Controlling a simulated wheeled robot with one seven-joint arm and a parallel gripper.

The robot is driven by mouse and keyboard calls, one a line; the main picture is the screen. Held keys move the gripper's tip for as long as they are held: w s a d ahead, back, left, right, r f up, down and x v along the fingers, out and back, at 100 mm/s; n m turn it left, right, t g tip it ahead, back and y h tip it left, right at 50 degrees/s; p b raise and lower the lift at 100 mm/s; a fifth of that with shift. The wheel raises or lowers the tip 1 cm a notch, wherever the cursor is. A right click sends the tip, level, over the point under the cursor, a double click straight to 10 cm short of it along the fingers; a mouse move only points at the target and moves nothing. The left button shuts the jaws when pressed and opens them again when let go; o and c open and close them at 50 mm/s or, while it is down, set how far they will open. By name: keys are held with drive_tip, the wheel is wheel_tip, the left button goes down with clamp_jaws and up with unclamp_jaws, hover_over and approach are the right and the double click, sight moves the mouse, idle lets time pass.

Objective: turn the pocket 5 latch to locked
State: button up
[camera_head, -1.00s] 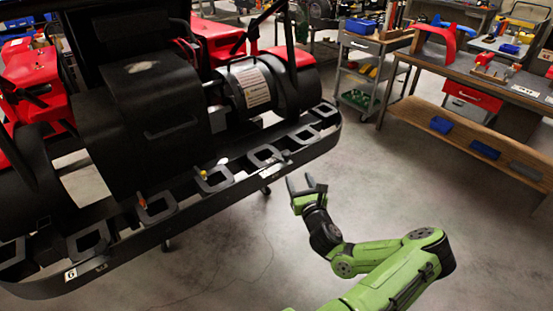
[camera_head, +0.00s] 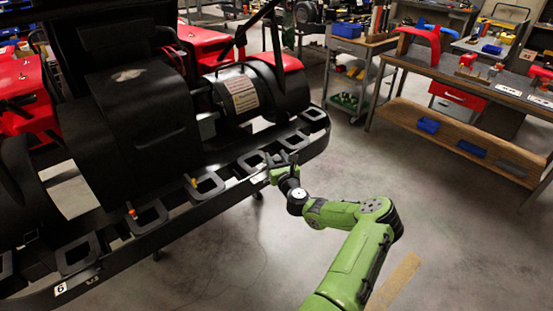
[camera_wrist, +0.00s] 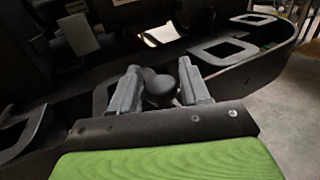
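My gripper (camera_head: 282,160) is at the outer edge of the black kart stand's pocketed rail (camera_head: 215,203). In the wrist view its two grey fingers (camera_wrist: 160,88) are apart, one on each side of a dark rounded knob (camera_wrist: 158,87). The knob looks like a latch handle; I cannot tell whether the fingers touch it. No readable number shows beside it, so I cannot confirm it is the pocket 5 latch or how it is turned. An orange-tipped latch (camera_head: 132,213) and a yellow-tipped latch (camera_head: 193,181) stand farther left. A label 6 (camera_head: 61,288) marks the rail's left end.
Square-framed pockets (camera_wrist: 223,50) line the rail. A black engine and drum (camera_head: 245,93) stand behind it. A grey cart (camera_head: 357,75) and a long workbench (camera_head: 470,83) stand at the back right. The concrete floor (camera_head: 340,170) in front is clear.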

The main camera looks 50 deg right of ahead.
drive_tip(key=c, duration=0.7)
drive_tip(key=shift+w+r+m+g+h+p, duration=0.1)
drive_tip(key=shift+r+m+g+h+p, duration=0.1)
drive_tip(key=shift+m+g+h+p, duration=0.35)
drive_tip(key=shift+m+g+h, duration=0.45)
drive_tip(key=shift+h, duration=0.2)
drive_tip(key=shift+m+g+h, duration=0.9)
drive_tip(key=shift+g+h, duration=0.1)
drive_tip(key=shift+g, duration=0.1)
drive_tip(key=shift+m+g+b, duration=0.35)
drive_tip(key=shift+m+g, duration=0.05)
drive_tip(key=shift+g, duration=0.2)
drive_tip(key=shift+d, duration=0.1)
drive_tip(key=o, duration=1)
drive_tip(key=shift+c, duration=0.2)
drive_tip(key=shift+f, duration=0.1)
